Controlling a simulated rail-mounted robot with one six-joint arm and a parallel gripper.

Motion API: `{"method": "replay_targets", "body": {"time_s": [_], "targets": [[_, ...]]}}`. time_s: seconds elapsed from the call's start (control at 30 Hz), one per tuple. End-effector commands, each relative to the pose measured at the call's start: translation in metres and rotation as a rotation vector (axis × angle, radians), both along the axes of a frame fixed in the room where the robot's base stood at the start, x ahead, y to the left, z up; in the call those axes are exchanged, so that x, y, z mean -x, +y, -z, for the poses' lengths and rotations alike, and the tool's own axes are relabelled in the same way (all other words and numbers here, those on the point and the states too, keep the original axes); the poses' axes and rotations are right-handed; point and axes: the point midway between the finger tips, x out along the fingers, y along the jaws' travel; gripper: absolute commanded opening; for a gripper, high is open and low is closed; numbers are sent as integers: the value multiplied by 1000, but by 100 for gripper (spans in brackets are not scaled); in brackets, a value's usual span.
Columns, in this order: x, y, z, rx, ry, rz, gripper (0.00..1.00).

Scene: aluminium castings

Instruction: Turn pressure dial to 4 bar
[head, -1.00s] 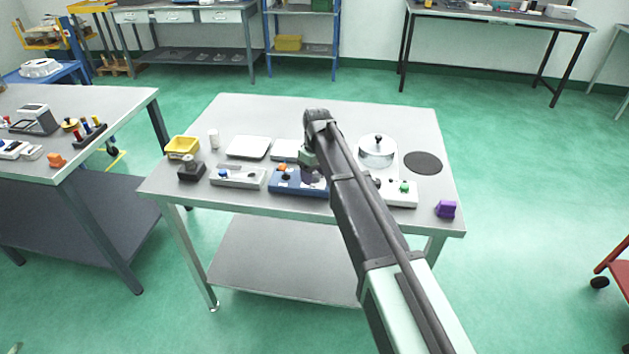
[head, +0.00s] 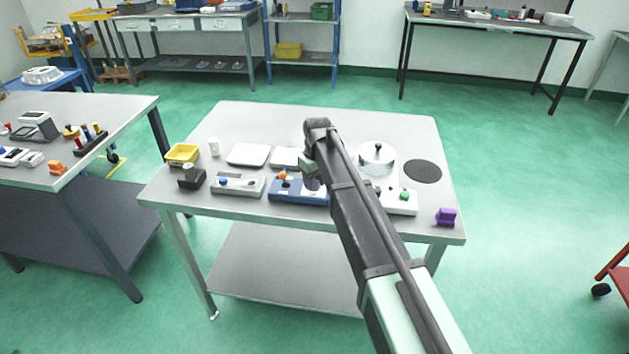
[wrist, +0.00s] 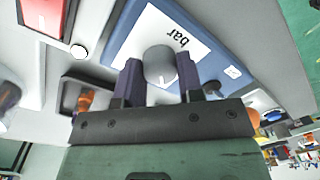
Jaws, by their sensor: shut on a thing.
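The pressure dial (wrist: 159,62) is a round grey knob on a blue unit (wrist: 205,25) with a white label reading "bar" in the wrist view. My gripper (wrist: 158,76) has its two dark purple fingers on either side of the dial, shut on it. The dial's pointer and scale marks cannot be made out. In the head view the blue unit (head: 285,196) lies near the table's front edge. My arm hides part of it, and the dial itself cannot be made out there.
A grey unit with a blue knob (head: 237,185) is to the left. A white box with a green button (head: 403,200) is to the right. A pot (head: 377,160) and white plates (head: 248,154) stand behind on the table.

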Motion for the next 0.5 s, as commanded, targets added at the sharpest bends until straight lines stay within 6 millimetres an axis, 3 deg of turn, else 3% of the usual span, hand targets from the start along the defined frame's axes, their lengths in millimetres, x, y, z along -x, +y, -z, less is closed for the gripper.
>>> {"method": "replay_targets", "body": {"time_s": [0.5], "targets": [[1, -1, 0, -1, 1, 443, 11]]}}
